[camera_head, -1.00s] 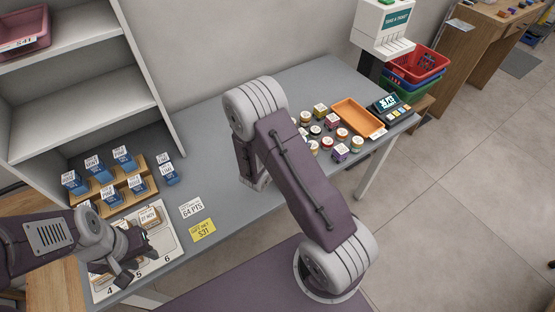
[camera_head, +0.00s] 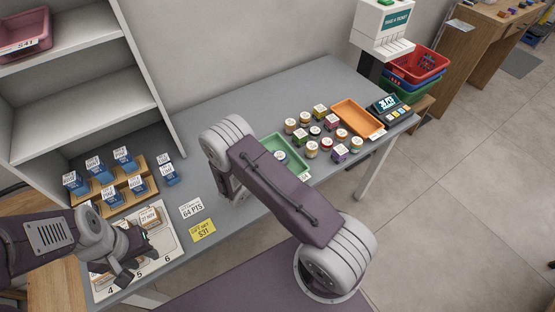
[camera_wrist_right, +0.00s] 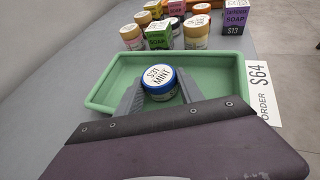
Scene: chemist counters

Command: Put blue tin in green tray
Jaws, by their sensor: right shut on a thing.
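The blue tin (camera_wrist_right: 160,82), a round jar with a white lid label reading MINT, sits between the two grey fingers of my right gripper (camera_wrist_right: 160,92) in the right wrist view. The gripper is shut on it. The green tray (camera_wrist_right: 100,88) surrounds the tin in that view; whether the tin touches the tray floor I cannot tell. In the head view the tray (camera_head: 292,143) shows behind my right arm, with the tin (camera_head: 280,158) within its outline; my arm hides part of the tray. My left gripper (camera_head: 138,260) is open over the numbered white board.
Several jars and soap boxes (camera_head: 312,149) stand right of the green tray, close to it. An orange tray (camera_head: 352,113) lies farther right. Blue boxes on wooden steps (camera_head: 140,199) stand left. A yellow card (camera_head: 202,230) lies on the grey counter (camera_head: 240,105).

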